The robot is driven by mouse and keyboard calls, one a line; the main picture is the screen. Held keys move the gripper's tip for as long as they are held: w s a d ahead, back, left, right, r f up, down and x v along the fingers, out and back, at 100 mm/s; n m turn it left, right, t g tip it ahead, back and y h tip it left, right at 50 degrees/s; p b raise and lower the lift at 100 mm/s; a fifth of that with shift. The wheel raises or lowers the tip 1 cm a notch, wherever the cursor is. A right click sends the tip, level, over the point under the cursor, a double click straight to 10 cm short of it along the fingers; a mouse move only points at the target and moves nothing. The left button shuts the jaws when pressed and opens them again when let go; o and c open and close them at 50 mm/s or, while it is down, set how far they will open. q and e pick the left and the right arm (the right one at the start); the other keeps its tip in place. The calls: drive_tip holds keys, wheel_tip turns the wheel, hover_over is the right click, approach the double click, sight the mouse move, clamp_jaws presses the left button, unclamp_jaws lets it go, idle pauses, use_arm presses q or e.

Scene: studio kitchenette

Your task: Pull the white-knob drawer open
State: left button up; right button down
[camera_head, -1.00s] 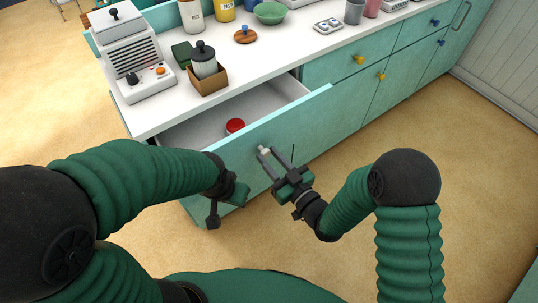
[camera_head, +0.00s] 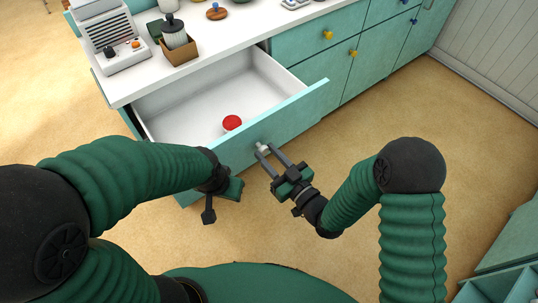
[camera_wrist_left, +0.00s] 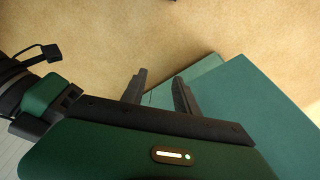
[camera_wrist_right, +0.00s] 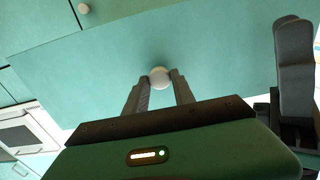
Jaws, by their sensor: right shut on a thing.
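The teal drawer (camera_head: 292,118) stands well out from the counter, its white interior exposed with a round red thing inside. Its white knob (camera_wrist_right: 159,77) sits between the fingertips of my right gripper (camera_wrist_right: 157,84) in the right wrist view. In the head view my right gripper (camera_head: 269,151) is shut on the white knob (camera_head: 262,148) at the drawer's front. My left gripper (camera_wrist_left: 159,84) is open in the left wrist view, its two fingers apart with nothing between them. In the head view the left hand is beside the drawer's left front end, its fingers hard to make out.
The white counter (camera_head: 215,62) holds a grey appliance (camera_head: 107,35) and a brown box (camera_head: 178,50) with a dark-lidded jar. Teal fronts with yellow knobs (camera_head: 328,35) continue right. A teal open box (camera_head: 498,285) is at lower right. Bare floor lies in front.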

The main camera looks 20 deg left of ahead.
drive_tip(key=c, duration=1.1)
unclamp_jaws()
drive_tip(key=shift+d, duration=0.1)
drive_tip(key=shift+o, duration=0.2)
drive_tip(key=p+v, duration=0.4)
drive_tip(key=v, duration=1.2)
drive_tip(key=shift+s+d, duration=0.25)
drive_tip(key=shift+d, duration=0.1)
drive_tip(key=shift+f, duration=0.1)
